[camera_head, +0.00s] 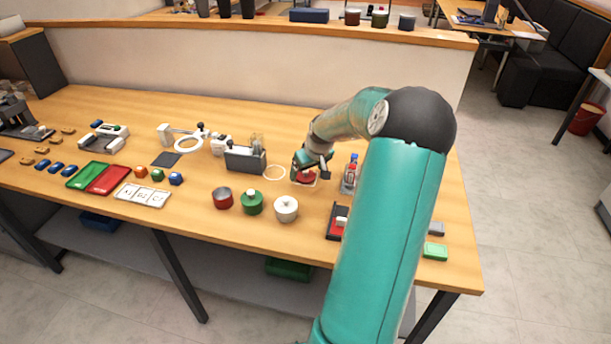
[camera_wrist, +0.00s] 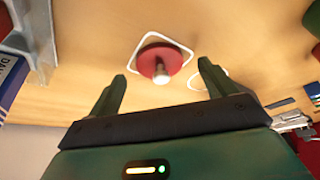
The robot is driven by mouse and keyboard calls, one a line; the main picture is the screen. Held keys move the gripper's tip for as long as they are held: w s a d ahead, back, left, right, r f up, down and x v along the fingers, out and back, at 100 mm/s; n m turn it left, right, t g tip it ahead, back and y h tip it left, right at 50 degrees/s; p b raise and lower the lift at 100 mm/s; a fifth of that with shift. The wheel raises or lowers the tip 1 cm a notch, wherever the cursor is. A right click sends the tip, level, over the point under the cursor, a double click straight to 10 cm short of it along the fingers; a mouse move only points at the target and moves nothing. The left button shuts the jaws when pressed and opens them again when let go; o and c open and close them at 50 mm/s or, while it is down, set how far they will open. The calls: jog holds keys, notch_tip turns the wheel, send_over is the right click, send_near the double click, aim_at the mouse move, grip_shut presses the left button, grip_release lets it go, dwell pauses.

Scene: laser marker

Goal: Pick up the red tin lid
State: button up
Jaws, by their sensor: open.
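The red tin lid (camera_wrist: 175,58) is a flat red disc with a pale metal knob. It lies on the table inside a white square outline in the wrist view, and part of it shows beneath my gripper in the head view (camera_head: 304,178). My gripper (camera_wrist: 161,84) is open and empty. Its two dark green fingers point toward the lid, one to each side of the knob in the picture, and do not appear to touch it. In the head view my gripper (camera_head: 312,164) is just above the lid and partly hides it.
A red tin (camera_head: 222,198), a green tin (camera_head: 252,204) and a white tin (camera_head: 286,210) stand nearer the front edge. A grey device (camera_head: 245,159) is left of the lid. A rack with small bottles (camera_head: 350,176) stands close on the right. A white circle outline (camera_head: 275,172) is bare.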

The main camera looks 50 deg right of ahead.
jog(key=shift+w+d+f, duration=0.15)
jog(key=shift+w+f, duration=0.1)
jog(key=shift+f, duration=0.4)
jog(key=c, duration=1)
jog(key=shift+r, duration=0.1)
